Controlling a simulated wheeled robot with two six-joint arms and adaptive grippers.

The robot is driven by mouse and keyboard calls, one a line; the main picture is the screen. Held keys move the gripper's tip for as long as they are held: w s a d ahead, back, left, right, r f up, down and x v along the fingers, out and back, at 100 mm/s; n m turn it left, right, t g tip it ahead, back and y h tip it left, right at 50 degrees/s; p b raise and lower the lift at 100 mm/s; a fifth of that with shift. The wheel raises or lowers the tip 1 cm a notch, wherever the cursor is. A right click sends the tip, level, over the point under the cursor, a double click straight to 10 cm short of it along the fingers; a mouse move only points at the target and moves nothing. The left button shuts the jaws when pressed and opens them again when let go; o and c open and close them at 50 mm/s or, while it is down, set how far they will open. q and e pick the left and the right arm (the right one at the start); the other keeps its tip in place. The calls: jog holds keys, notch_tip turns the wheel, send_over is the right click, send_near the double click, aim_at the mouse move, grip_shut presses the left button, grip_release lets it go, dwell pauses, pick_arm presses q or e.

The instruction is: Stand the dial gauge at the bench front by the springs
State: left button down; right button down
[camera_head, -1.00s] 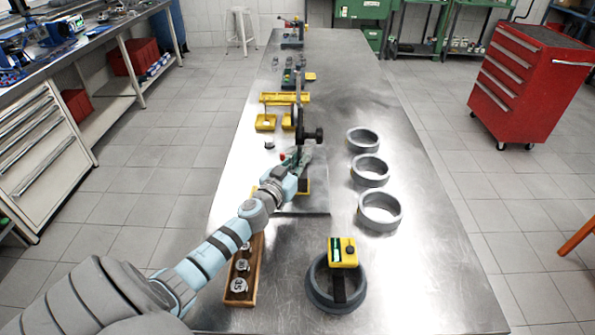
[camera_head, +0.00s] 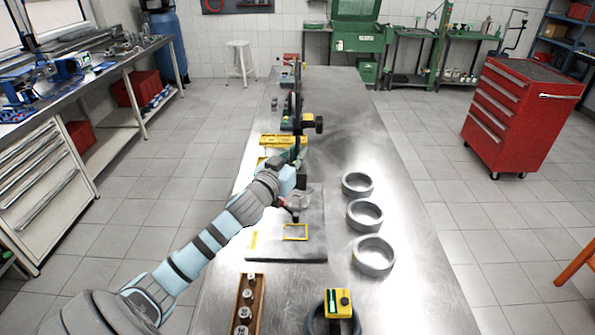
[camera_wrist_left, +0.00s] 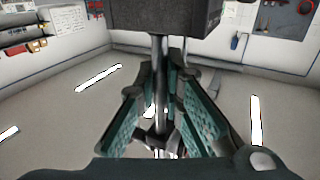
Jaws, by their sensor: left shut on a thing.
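The dial gauge (camera_head: 319,124) is a dark upright stand with a black round part jutting right. My left gripper (camera_head: 298,156) is shut on its post. In the left wrist view the post (camera_wrist_left: 159,85) runs between the teal-padded fingers (camera_wrist_left: 150,125), with a dark block (camera_wrist_left: 165,22) at the top. Its lower end is partly hidden by my arm. A yellow square outline (camera_head: 295,239) on the grey mat (camera_head: 285,254) is bare. A wooden tray (camera_head: 262,315) at the front holds several round metal pieces; I cannot tell whether they are springs. My right gripper is out of view.
Three grey rings (camera_head: 373,262) stand in a row along the right side. A dark ring (camera_head: 314,322) with a yellow-green device (camera_head: 338,300) on it is at the front. The bench's right front is clear.

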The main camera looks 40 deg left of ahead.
aim_at(297, 141)
pick_arm(q)
jog(key=shift+r, duration=2.1)
